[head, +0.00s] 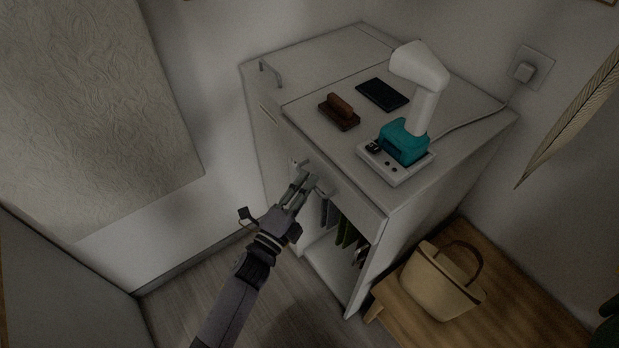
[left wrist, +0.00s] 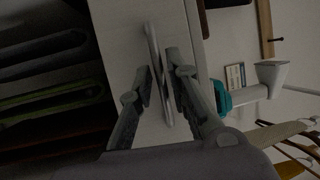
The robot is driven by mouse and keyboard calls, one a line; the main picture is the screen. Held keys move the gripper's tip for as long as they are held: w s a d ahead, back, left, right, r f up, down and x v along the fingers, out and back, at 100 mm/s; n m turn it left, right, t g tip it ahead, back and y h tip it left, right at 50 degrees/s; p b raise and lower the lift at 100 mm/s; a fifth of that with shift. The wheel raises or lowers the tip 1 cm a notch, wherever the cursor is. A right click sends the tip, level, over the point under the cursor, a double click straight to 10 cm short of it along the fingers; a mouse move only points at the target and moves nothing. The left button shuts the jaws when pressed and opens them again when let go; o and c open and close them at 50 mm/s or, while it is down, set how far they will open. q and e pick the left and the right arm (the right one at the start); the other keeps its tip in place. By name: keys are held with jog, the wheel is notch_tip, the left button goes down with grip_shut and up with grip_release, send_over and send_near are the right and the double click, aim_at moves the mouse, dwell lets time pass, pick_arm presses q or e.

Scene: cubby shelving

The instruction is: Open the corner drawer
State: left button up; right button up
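The white cabinet in the corner has a drawer front (head: 346,201) above an open cubby. It looks flush with the cabinet. Its silver bar handle (left wrist: 154,58) runs between the fingers of my left gripper (left wrist: 158,85) in the left wrist view. The fingers are apart, one on each side of the handle, with narrow gaps visible, so they do not appear clamped on it. In the head view my left gripper (head: 304,180) is at the drawer front and partly hides the handle. My right gripper is not in view.
A brown brush (head: 339,113), a dark flat item (head: 382,94) and a teal-and-white device (head: 405,142) stand on the cabinet top (head: 310,104). A bag (head: 436,283) stands on a wooden bench at right. Floor at left is clear.

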pick_arm(q)
jog(key=shift+w+d+r, duration=0.15)
jog(key=shift+w+d, duration=0.25)
jog(key=shift+w, duration=0.2)
jog(key=shift+c, duration=0.3)
grip_shut()
